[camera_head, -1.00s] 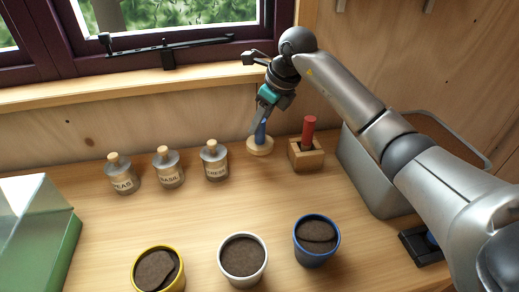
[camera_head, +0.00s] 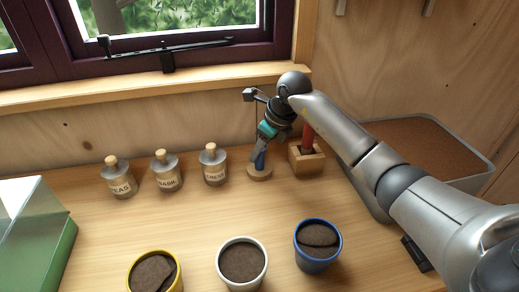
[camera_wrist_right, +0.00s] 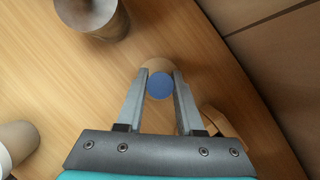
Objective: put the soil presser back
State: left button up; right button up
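The soil presser has a blue handle (camera_head: 259,159) and a round pale wooden foot (camera_head: 259,173). It stands roughly upright between the cress jar and a wooden block. My right gripper (camera_head: 261,150) comes down from above with its fingers on both sides of the handle, shut on it. In the right wrist view the round blue handle top (camera_wrist_right: 160,86) lies between the two fingertips (camera_wrist_right: 161,76), with the pale foot partly hidden beneath. I cannot tell whether the foot touches the table. My left gripper is not in view.
A wooden block (camera_head: 307,163) with a red-handled tool (camera_head: 308,136) stands close to the right. Jars (camera_head: 214,166) stand to the left. Soil-filled pots (camera_head: 317,247) stand in front. A grey soil bin (camera_head: 470,160) is at right. Bare table lies between jars and pots.

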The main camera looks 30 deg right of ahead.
jog(key=o, duration=0.5)
jog(key=shift+c, duration=0.2)
jog(key=shift+r, duration=0.25)
jog(key=p+v, duration=0.2)
jog(key=v, duration=1)
